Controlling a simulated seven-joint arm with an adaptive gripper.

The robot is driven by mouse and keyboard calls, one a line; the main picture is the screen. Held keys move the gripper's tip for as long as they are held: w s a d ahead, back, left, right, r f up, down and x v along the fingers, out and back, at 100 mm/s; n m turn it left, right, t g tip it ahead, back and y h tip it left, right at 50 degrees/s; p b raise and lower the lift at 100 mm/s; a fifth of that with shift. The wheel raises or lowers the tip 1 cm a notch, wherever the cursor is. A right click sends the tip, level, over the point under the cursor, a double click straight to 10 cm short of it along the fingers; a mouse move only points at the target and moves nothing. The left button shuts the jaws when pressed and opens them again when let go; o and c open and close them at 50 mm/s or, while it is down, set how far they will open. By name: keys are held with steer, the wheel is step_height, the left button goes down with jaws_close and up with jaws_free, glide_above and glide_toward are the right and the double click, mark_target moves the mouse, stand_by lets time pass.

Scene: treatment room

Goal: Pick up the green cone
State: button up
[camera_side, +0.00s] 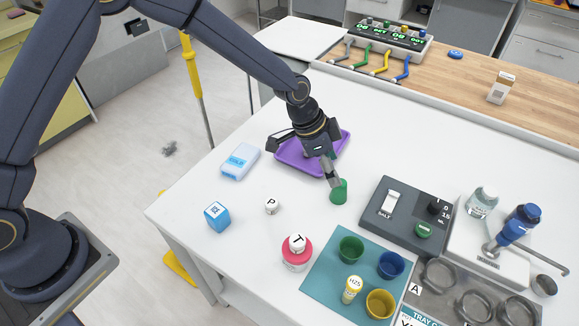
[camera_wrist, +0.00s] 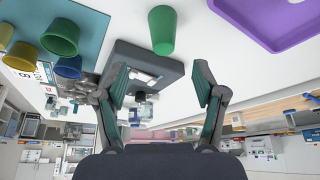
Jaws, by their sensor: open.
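The green cone (camera_side: 339,192) stands on the white table, in front of the purple tray. My gripper (camera_side: 331,178) is right at it in the side view, with a finger covering part of its left side. In the wrist view the green cone (camera_wrist: 162,30) shows whole at the top, beyond the fingertips. There my gripper (camera_wrist: 160,85) has its two fingers spread wide apart with nothing between them. I cannot tell whether a finger touches the cone.
The purple tray (camera_side: 287,153) lies behind the cone. A grey device (camera_side: 388,222) labelled SALT stands to its right. A teal mat (camera_side: 322,279) with green, blue and yellow cups lies in front.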

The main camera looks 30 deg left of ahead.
mark_target(344, 190)
steer(key=x, duration=1)
steer(key=shift+w+a+f, duration=0.1)
steer(key=shift+w+f, duration=0.05)
steer(key=shift+w, duration=0.1)
steer(key=shift+c, duration=0.2)
steer(key=c, duration=0.9)
